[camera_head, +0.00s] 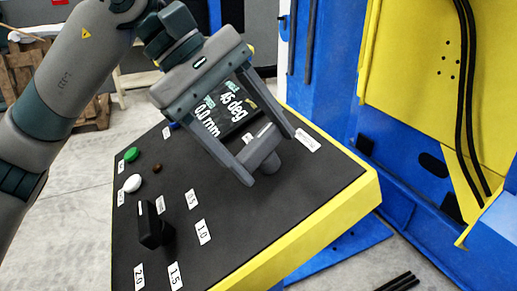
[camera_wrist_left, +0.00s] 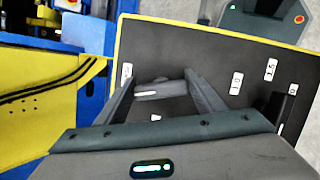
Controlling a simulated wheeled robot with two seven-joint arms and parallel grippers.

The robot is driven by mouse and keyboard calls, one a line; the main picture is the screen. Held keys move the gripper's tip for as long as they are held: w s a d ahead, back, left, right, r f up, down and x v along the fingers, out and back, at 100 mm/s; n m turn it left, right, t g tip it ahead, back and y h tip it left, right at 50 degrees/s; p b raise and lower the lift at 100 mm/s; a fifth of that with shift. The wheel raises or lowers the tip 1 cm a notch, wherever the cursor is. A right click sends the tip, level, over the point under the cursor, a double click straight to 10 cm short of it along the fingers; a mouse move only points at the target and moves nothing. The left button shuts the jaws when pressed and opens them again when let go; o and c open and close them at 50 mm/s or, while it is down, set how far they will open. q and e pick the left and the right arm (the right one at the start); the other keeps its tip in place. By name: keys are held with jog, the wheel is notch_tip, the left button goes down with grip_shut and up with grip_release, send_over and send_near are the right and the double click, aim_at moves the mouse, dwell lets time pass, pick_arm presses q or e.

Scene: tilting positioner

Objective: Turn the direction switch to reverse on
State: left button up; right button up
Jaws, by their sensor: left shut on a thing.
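The direction switch (camera_head: 260,150) looks like a grey knob with a white mark, on the sloping black panel (camera_head: 270,205) near its right end. My left gripper (camera_head: 268,158) reaches down over the panel with its two fingers on either side of this knob and is shut on it. In the left wrist view the knob (camera_wrist_left: 160,90) lies between the fingers, its white mark running roughly across the picture. A white label (camera_head: 307,141) sits beside it; its text is too small to read. My right gripper is not in view.
A black knob (camera_head: 150,222) stands among number labels at lower left. Green (camera_head: 131,154) and white (camera_head: 132,183) buttons are on the left. A blue and yellow machine (camera_head: 420,90) stands at right.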

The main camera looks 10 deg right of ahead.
pick_arm(q)
jog(key=m, duration=0.3)
jog(key=shift+a+m+y+b, duration=0.1)
jog(key=shift+m+y+b, duration=0.2)
jog(key=shift+y, duration=0.1)
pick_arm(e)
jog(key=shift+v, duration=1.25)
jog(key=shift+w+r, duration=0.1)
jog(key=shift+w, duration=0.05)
pick_arm(q)
jog(key=o, duration=1.1)
jog(key=shift+c, duration=0.2)
jog(key=shift+a+r, duration=0.1)
jog(key=v, duration=1.7)
jog(key=shift+w, duration=0.2)
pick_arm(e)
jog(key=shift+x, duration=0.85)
